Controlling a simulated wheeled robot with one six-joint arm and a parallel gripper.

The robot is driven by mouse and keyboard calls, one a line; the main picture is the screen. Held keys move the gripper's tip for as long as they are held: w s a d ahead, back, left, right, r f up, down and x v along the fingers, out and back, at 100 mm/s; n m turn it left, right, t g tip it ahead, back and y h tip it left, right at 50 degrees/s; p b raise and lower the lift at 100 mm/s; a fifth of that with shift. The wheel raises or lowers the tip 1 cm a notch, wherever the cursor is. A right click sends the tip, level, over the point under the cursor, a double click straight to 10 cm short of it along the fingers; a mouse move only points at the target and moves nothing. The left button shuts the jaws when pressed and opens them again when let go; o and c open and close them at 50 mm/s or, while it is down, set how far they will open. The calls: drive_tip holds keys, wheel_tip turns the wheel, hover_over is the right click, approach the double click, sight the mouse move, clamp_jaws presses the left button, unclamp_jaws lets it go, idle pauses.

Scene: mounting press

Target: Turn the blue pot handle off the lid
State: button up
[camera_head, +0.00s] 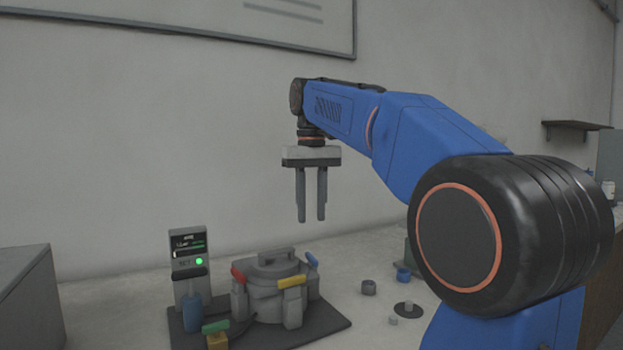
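The grey pot (268,301) stands on a dark base plate (322,328), with its round grey lid (274,266) on top. The blue pot handle (312,259) is at the lid's right edge; I cannot tell exactly how far it reaches over the lid. A red handle (238,274) is at the left edge and a yellow handle (292,282) at the front. My gripper (312,220) points straight down, well above the pot. Its two fingers are apart with nothing between them, and it touches nothing.
A control box (188,255) with a lit green light stands left of the pot. A green-topped lever (215,327) is at the plate's front. Small grey parts and a blue ring (403,275) lie to the right. A grey cabinet (28,300) is far left.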

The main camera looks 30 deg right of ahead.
wheel_tip(320, 180, up, 8)
drive_tip(key=shift+f, duration=0.2)
idle(0.6)
